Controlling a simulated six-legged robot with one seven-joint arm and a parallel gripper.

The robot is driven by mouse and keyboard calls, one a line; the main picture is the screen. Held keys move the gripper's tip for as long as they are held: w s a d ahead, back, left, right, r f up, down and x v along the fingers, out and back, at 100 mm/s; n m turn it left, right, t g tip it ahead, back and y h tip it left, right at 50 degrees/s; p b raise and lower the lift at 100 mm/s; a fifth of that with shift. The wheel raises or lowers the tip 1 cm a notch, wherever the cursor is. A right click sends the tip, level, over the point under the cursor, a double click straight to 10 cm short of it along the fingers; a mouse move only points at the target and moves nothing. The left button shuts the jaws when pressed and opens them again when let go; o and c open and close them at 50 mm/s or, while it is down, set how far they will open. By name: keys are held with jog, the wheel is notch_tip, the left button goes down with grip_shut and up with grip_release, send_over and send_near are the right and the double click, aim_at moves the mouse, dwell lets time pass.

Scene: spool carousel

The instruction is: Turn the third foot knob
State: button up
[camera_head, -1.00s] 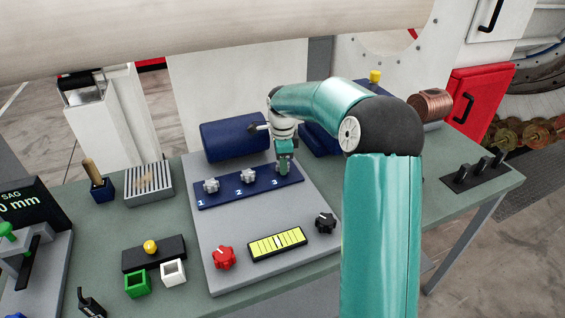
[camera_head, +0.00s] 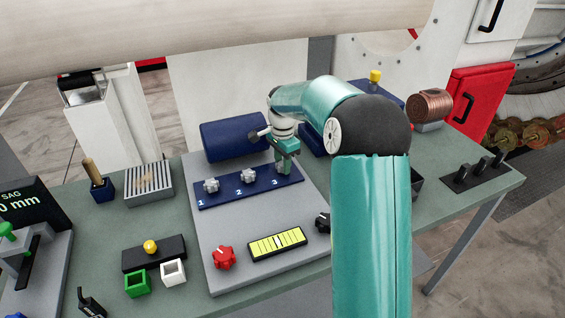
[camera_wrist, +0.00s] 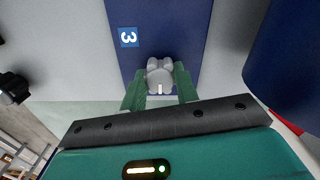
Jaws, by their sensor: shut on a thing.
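The third foot knob (camera_wrist: 160,72) is a grey lobed knob beside the number 3 label on the blue strip (camera_head: 222,196). In the wrist view my gripper (camera_wrist: 160,90) has its two green fingers on either side of this knob, shut on it. In the head view my gripper (camera_head: 285,168) sits over the right end of the strip and hides the third knob. The first knob (camera_head: 211,185) and second knob (camera_head: 248,176) stand free on the same strip. A yellow-green level display (camera_head: 277,244) lies in front on the grey plate.
A red knob (camera_head: 223,257) and a black knob (camera_head: 323,221) flank the display. A dark blue cylinder (camera_head: 233,138) lies behind the strip. A slotted grey box (camera_head: 149,184) and a yellow button (camera_head: 150,246) are to the left. The grey plate between strip and display is clear.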

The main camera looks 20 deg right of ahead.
jog(key=n, duration=0.4)
jog(key=shift+r+n, duration=0.1)
jog(key=shift+n, duration=0.2)
jog(key=n, duration=0.3)
jog(key=shift+n, duration=0.3)
jog(key=n, duration=0.4)
jog(key=shift+d+n, duration=0.1)
jog(key=shift+n, duration=0.2)
jog(key=n, duration=0.3)
jog(key=shift+n, duration=0.3)
jog(key=n, duration=1.3)
jog(key=shift+w, duration=0.1)
jog(key=shift+n, duration=0.4)
jog(key=o, duration=1)
